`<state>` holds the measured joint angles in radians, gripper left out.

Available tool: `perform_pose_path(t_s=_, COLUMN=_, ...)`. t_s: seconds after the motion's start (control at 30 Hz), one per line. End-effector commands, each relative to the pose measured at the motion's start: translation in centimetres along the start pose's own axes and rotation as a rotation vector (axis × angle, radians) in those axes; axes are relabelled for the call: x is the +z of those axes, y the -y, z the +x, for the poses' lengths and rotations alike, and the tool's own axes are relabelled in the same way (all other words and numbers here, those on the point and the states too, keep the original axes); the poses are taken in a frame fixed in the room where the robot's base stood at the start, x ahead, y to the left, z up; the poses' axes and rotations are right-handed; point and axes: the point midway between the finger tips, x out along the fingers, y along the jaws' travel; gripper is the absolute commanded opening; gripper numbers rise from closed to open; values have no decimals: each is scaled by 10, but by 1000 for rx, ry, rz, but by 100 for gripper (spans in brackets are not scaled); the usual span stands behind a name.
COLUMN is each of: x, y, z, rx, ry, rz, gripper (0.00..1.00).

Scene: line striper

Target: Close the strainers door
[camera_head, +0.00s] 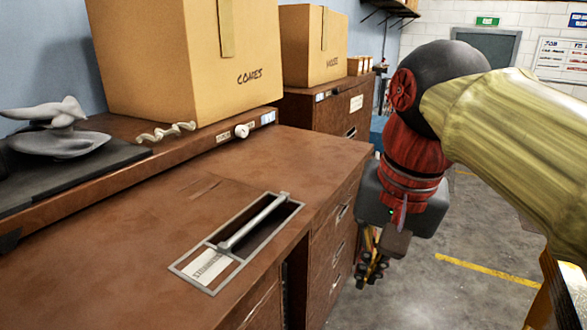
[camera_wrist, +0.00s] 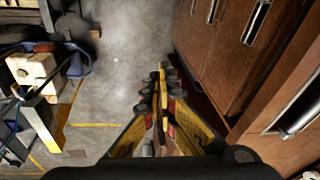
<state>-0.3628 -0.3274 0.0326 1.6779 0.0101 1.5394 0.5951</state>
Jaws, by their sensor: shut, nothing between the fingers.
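A grey metal frame (camera_head: 237,243) with a bar handle (camera_head: 254,221) is set in a flat brown wooden surface. A white label (camera_head: 211,266) sits in its near end; its small print seems to read strainers, though it is hard to make out. I cannot tell whether this surface is an opened door or a fixed top. My gripper (camera_head: 369,277) hangs to the right of the brown cabinet, over the floor, apart from the handle. In the wrist view, my gripper (camera_wrist: 161,80) has its fingers together, empty, left of the brown cabinet fronts.
Drawers with metal handles (camera_head: 335,248) line the cabinet's right side; a cabinet handle (camera_wrist: 300,107) shows close at right in the wrist view. Cardboard boxes (camera_head: 180,60) stand behind. A cluttered cart-like object (camera_wrist: 35,75) is at left in the wrist view.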

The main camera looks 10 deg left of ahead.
Motion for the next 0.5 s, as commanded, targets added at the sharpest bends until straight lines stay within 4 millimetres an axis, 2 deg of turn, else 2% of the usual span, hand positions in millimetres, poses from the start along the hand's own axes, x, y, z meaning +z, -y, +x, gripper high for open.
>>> perform_pose_path(t_s=0.03, x=-7, y=20, z=-36, rx=4, ry=19, rz=9, gripper=0)
perform_pose_path(t_s=0.2, x=-13, y=70, z=-116, rx=39, ry=87, rz=70, gripper=0)
perform_pose_path(t_s=0.3, x=-12, y=95, z=-156, rx=64, ry=118, rz=103, gripper=0)
perform_pose_path(t_s=0.4, x=-10, y=114, z=-186, rx=87, ry=141, rz=129, gripper=0)
perform_pose_path(t_s=0.5, x=-7, y=126, z=-205, rx=105, ry=155, rz=149, gripper=0)
